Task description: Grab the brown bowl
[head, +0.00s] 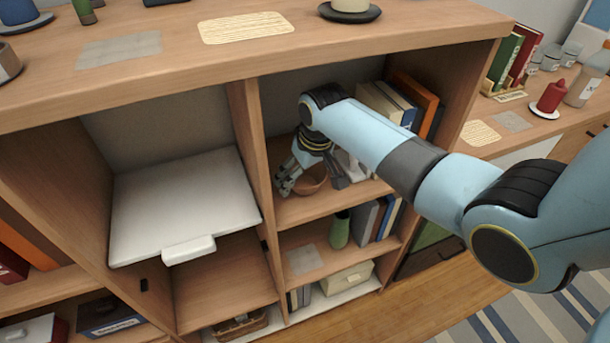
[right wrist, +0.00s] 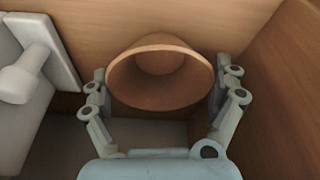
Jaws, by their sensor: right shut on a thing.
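The brown bowl (head: 314,182) is in the upper right cubby of the wooden shelf unit in the head view, partly hidden by my right gripper (head: 309,187). In the right wrist view the bowl (right wrist: 160,78) sits between the two fingers, its open mouth facing the camera. My right gripper (right wrist: 160,90) is shut on the bowl, with one finger on each side of it. Whether the bowl touches the shelf board cannot be told. My left gripper is not in view.
A white object (head: 350,165) is just right of the bowl, and books (head: 390,103) stand behind my arm. A wooden divider (head: 252,150) is close on the left. A white panel with a handle (head: 185,205) is in the left cubby.

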